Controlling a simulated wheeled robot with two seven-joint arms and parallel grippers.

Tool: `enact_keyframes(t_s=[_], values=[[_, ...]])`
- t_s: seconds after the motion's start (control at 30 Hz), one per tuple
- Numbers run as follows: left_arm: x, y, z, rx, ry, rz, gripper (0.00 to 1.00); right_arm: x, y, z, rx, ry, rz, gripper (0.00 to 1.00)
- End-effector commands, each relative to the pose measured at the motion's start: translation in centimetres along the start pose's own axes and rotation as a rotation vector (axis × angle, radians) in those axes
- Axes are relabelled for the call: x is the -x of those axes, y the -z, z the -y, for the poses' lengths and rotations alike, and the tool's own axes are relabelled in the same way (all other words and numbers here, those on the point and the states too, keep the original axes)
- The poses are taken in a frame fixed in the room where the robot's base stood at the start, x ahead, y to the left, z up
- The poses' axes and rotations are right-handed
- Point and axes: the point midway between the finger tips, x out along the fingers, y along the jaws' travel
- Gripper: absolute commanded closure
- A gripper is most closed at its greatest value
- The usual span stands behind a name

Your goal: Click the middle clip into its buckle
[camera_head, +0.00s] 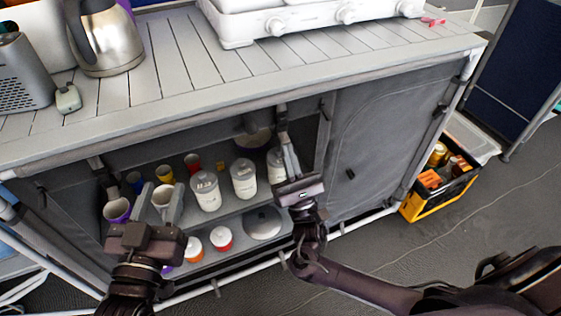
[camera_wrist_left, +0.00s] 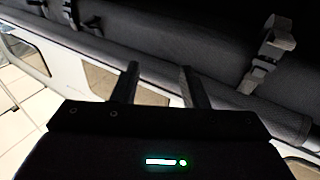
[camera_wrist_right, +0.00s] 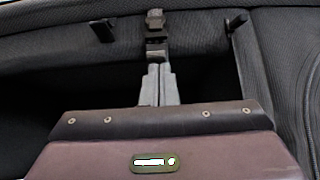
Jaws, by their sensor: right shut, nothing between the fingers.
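The middle strap with its dark clip and buckle pieces (camera_wrist_right: 155,34) hangs on the grey rolled fabric at the cabinet's top edge in the right wrist view. Two dark pieces sit one above the other; I cannot tell whether they are joined. The strap also shows in the head view (camera_head: 282,112). My right gripper (camera_head: 285,141) is shut and empty, its fingertips (camera_wrist_right: 158,67) just below the lower piece; I cannot tell whether they touch it. My left gripper (camera_head: 161,188) is open and empty before the shelf, left of the strap. Its spread fingers show in the left wrist view (camera_wrist_left: 160,80).
The shelves hold white canisters (camera_head: 244,178), cups and bowls. The slatted countertop (camera_head: 190,70) carries a kettle (camera_head: 106,40) and a white stove (camera_head: 300,20). A yellow and black crate (camera_head: 425,207) stands at right. Another strap with a buckle (camera_wrist_left: 255,76) shows in the left wrist view.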

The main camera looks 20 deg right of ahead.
Motion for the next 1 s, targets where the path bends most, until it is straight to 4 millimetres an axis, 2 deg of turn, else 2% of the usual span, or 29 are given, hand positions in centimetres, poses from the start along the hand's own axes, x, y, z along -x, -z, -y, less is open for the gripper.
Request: enact_keyframes(t_s=[0.2,0.4,0.57,1.0], values=[[1.6,-6.2,-0.4,0.015,-0.004,0.296,0.60,-0.5,-0.7,0.0,-0.001,0.000,0.000,1.00],[3.6,-10.2,-0.8,0.024,-0.009,0.493,0.60,-0.7,-1.0,0.0,0.000,0.000,0.002,1.00],[4.3,-11.3,-0.9,0.026,-0.011,0.547,0.60,-0.8,-1.2,0.0,0.000,0.000,0.005,1.00],[4.1,-11.1,-0.9,0.026,-0.011,0.535,0.60,-0.9,-1.2,0.1,0.002,0.001,0.013,1.00]])
